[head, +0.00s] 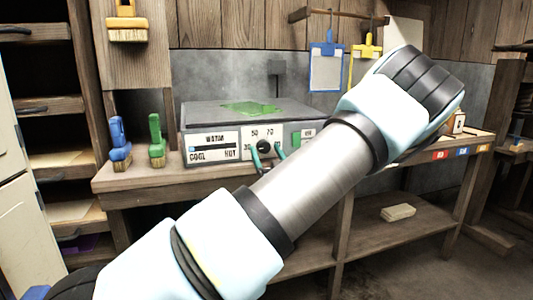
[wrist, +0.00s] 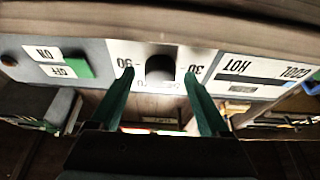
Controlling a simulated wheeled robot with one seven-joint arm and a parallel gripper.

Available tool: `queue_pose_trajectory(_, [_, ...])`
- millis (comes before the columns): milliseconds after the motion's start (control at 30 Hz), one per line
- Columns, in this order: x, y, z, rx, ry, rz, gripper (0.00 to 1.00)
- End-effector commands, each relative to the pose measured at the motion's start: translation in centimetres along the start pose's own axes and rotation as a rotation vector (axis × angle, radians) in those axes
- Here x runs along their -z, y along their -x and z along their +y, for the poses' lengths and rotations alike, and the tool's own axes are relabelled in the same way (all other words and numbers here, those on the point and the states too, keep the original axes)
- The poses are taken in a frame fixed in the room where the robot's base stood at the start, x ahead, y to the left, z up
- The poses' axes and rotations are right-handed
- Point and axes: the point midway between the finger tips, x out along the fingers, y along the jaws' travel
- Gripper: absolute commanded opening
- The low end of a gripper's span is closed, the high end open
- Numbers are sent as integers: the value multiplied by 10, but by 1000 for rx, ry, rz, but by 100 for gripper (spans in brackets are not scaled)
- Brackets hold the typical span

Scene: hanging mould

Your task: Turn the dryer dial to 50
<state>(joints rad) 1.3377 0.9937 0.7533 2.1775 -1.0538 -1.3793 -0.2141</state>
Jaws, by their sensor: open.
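The dryer (head: 195,115) is a grey box on the wooden bench with a white and grey front panel. Its black round dial (head: 264,147) sits mid-panel, with 30, 50 and 70 printed around it. In the wrist view the panel appears upside down, and the dial (wrist: 160,68) lies between labels 90 and 30. I cannot read where the dial points. My gripper (head: 267,153) has green fingers, spread open on either side of the dial in the wrist view (wrist: 159,75). Contact with the dial cannot be told. My arm hides part of the panel's right side.
A green switch (wrist: 80,65) with ON and OFF labels and a COOL–HOT scale (head: 212,147) flank the dial. A blue brush (head: 119,140) and a green brush (head: 156,138) stand left of the dryer. A green piece (head: 248,107) lies on its top. Clipboards (head: 326,70) hang behind.

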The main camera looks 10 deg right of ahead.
Motion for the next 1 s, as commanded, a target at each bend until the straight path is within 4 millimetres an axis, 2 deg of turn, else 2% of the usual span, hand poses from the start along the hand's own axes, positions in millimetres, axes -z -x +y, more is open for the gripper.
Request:
queue_pose_trajectory(133, [0, 0, 0, 0, 0, 0, 77])
queue_pose_trajectory(800, [0, 1, 0, 0, 0, 0, 2])
queue_pose_trajectory(1000, [0, 1, 0, -1, -4, 0, 0])
